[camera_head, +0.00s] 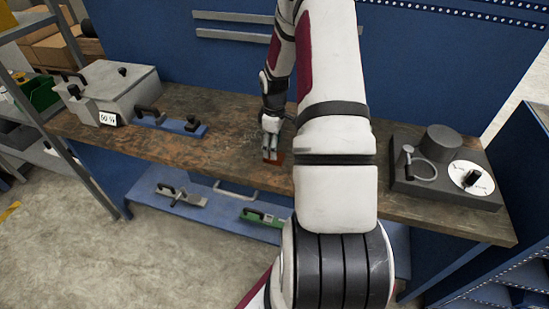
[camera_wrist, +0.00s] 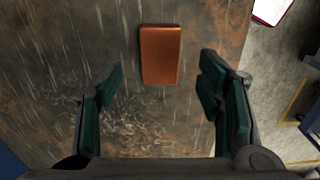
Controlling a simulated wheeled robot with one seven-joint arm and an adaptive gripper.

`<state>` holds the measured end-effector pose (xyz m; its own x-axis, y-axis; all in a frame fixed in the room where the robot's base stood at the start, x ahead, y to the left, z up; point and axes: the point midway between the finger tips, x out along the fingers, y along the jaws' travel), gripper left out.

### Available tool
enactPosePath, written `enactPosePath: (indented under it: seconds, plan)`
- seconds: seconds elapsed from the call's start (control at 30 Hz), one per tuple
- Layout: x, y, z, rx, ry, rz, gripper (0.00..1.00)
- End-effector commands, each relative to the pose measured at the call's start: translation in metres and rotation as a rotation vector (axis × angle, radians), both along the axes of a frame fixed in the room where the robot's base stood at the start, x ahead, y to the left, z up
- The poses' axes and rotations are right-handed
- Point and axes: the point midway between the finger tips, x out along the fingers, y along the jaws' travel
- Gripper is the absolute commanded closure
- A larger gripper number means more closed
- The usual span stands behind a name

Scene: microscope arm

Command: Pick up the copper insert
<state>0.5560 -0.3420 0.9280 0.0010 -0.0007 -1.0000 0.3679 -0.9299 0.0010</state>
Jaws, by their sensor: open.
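The copper insert (camera_wrist: 160,55) is a small orange-brown rectangular block lying on the worn workbench top (camera_wrist: 60,50). In the wrist view it sits between the lines of the two fingers but ahead of their tips, apart from both. My gripper (camera_wrist: 158,85) is open and empty, with a dark green pad on each finger. In the head view my gripper (camera_head: 270,142) points down over the middle of the bench, and the copper insert (camera_head: 273,158) shows just below and in front of it, partly hidden by the fingers.
On the bench, a grey box (camera_head: 125,88) and a blue plate with black handles (camera_head: 170,123) stand left. A dark fixture with a cylinder and white dial (camera_head: 440,180) stands right. A lower shelf (camera_head: 225,210) holds a grey tool and a green one (camera_head: 262,216). Bench around the insert is clear.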

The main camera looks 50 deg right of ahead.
Motion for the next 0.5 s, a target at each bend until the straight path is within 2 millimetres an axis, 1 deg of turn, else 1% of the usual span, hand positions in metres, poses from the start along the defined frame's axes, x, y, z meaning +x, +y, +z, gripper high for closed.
enactPosePath:
  seconds: [0.1, 0.3, 0.4, 0.5]
  plan:
    - [-0.001, 0.001, -0.016, 0.003, 0.003, 0.003, 0.39]
    - [0.0, 0.0, -0.04, 0.001, 0.002, 0.0, 0.39]
    - [0.0, 0.0, -0.045, 0.001, 0.001, 0.0, 0.39]
    - [0.001, 0.0, -0.046, 0.0, 0.001, 0.0, 0.39]
